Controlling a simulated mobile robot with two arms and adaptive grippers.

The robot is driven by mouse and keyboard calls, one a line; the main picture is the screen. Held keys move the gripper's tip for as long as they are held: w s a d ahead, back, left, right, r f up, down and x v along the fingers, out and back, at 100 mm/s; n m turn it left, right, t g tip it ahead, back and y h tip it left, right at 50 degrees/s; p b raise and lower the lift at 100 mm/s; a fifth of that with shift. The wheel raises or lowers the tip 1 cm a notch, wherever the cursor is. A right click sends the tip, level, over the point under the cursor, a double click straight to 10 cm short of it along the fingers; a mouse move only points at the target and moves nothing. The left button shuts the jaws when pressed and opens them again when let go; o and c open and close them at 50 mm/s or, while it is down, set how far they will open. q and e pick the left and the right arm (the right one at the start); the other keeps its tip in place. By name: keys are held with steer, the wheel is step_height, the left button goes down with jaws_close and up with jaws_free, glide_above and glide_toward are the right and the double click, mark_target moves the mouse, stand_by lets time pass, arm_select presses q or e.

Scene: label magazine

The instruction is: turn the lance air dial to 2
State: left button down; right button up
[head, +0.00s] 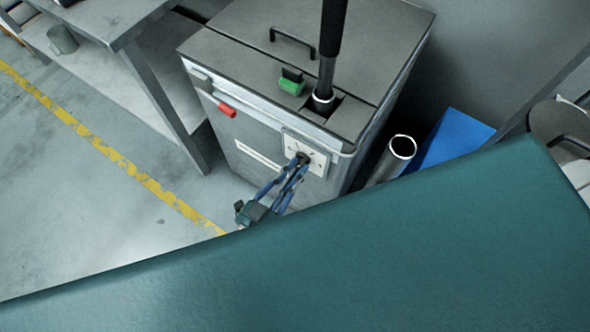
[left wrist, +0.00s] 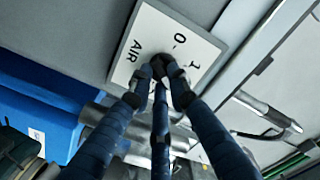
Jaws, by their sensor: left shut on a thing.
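The lance air dial (head: 303,157) is a small dark knob on a pale square plate (head: 319,158) on the front of a grey cabinet. My left gripper (head: 300,166) is shut on the knob, its blue fingers reaching up to it from below. In the left wrist view the fingertips (left wrist: 168,72) close around the dark knob (left wrist: 172,62). The plate (left wrist: 150,28) there shows "0", "1" and "AIR". The fingers hide part of the plate, and I cannot make out the 2 or where the dial points. My right gripper is not in view.
The grey cabinet (head: 225,50) has a lid handle (head: 292,38), a green switch (head: 291,87), a red piece (head: 227,110) and an upright black-gripped lance (head: 333,30). A metal tube (head: 394,155) and a blue box (head: 455,138) stand to its right. A metal table (head: 110,20) is at left.

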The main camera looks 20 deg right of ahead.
arm_select(q)
steer(key=c, duration=1.6)
jaws_free()
steer(key=shift+c, duration=0.2)
steer(key=v, duration=1.2)
steer(key=shift+s, duration=0.1)
